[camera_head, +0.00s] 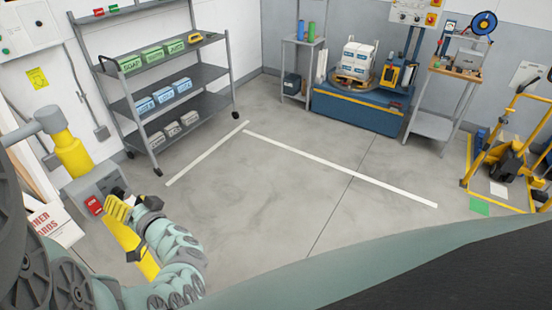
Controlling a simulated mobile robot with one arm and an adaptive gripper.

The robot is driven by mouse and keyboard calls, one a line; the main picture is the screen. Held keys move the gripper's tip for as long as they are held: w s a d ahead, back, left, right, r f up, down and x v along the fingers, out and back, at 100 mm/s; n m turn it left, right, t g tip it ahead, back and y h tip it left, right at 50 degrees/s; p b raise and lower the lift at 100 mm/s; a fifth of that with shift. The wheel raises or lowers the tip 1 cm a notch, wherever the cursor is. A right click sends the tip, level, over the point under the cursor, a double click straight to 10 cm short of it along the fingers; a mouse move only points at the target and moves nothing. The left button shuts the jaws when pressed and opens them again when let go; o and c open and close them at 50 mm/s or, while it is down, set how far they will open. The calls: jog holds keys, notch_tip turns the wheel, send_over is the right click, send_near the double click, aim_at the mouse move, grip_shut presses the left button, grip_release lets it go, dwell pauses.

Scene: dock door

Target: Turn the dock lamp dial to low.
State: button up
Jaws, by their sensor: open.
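A grey control box (92,187) with a red label sits at the left, below a thick yellow post (72,153) with a grey cylindrical head. I take this to be the dock lamp's box. A small dark knob shape (118,192) at its right end may be the dial; its setting cannot be read. My gripper (128,206) is at the right end of the box, its jaws open. I cannot tell whether it touches the dial. A yellow piece (143,255) shows beside and below the gripper, partly behind my arm.
A grey shelf rack (160,95) with labelled bins stands along the left wall. A blue platform (357,107) bearing stacked white boxes and a workbench (440,125) stand at the back. A yellow pallet jack (505,155) is at the right. The middle floor is clear, with white lines.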

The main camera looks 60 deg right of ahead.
aim_at(123, 198)
jog(key=shift+w+d, duration=0.2)
jog(key=shift+w, duration=1.3)
grip_shut()
